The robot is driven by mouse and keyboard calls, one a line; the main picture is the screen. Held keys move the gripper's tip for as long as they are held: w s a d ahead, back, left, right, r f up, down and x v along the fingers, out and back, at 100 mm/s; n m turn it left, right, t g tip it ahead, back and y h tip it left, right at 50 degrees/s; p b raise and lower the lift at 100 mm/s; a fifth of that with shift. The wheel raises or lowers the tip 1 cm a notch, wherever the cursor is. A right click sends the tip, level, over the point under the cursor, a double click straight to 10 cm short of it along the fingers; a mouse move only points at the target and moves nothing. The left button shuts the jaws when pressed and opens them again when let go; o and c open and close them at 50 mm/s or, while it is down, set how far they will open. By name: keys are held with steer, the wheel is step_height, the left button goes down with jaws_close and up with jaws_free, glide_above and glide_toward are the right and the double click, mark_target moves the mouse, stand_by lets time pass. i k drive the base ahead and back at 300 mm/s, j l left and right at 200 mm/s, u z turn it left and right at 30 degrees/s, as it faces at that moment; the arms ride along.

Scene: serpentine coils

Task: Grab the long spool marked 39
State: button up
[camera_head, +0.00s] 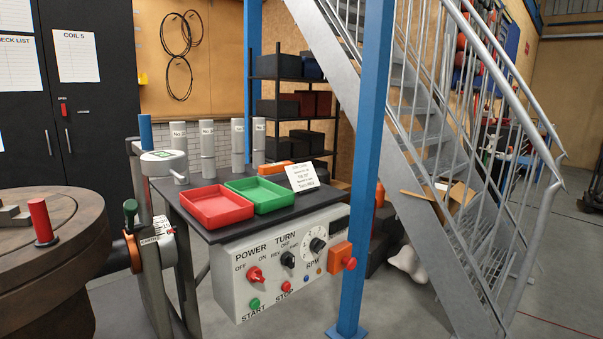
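Several grey upright spools stand at the back of the dark worktable: one at the left (179,146), one beside it (207,150), one farther right (238,147) and one at the right end (258,142). White labels show near their tops, but the numbers are too small to read, so I cannot tell which is marked 39. The two left ones look thicker in this view. My gripper is not in view.
A red tray (217,222) and a green tray (260,206) lie on the worktable (194,186), with a sign (302,178) to their right. A control panel (280,265) fronts it. A blue post (369,150) stands right; a round wooden table (85,225) is left.

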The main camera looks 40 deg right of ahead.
mark_target(236, 124)
steer(key=i+l, duration=0.1)
steer(key=l, duration=0.4)
steer(key=i+l, duration=0.1)
steer(key=l, duration=0.4)
steer(key=i+l, duration=0.1)
steer(key=l, duration=0.35)
steer(key=i+l, duration=0.15)
steer(key=l, duration=0.35)
steer(key=i+l, duration=0.1)
steer(key=l, duration=0.4)
